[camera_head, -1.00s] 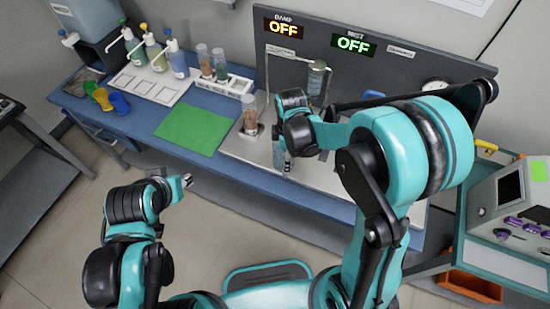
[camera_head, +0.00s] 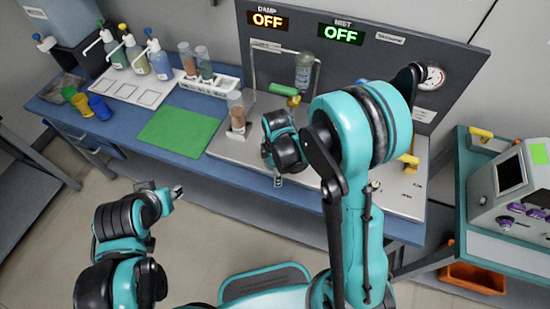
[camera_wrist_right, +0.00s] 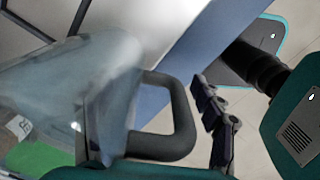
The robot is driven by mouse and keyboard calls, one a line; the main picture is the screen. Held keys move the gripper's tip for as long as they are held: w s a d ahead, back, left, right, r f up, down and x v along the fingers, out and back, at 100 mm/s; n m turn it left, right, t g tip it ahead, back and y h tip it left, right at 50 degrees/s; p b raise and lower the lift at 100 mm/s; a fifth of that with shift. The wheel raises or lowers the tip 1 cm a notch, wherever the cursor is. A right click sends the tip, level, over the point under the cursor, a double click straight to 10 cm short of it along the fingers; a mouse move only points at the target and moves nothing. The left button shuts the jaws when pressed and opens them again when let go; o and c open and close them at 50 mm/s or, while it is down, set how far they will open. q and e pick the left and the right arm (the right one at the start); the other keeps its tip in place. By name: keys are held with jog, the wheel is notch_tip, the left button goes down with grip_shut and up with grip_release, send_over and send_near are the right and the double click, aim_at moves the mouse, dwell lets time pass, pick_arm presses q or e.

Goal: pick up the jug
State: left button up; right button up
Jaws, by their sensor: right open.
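The jug (camera_wrist_right: 70,85) fills the left of the right wrist view. It has a clear, hazy body and a dark grey loop handle (camera_wrist_right: 178,125) pointing towards my right gripper. My right gripper shows in the right wrist view as dark finger pads (camera_wrist_right: 215,120) just right of the handle; it is open, and I cannot tell whether it touches the handle. In the head view the right gripper (camera_head: 278,180) is over the front of the steel bench plate, and I cannot make out the jug there. My left gripper (camera_head: 176,192) hangs in front of the bench, away from the jug.
A green mat (camera_head: 178,130), a rack (camera_head: 205,82) of sample tubes, pump bottles (camera_head: 137,55) and coloured cups (camera_head: 98,105) stand to the left. A tube of brown grains (camera_head: 236,110) stands near my right wrist. An instrument cart (camera_head: 510,190) is at right.

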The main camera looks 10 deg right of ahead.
grip_shut()
jog(key=shift+r, duration=0.15)
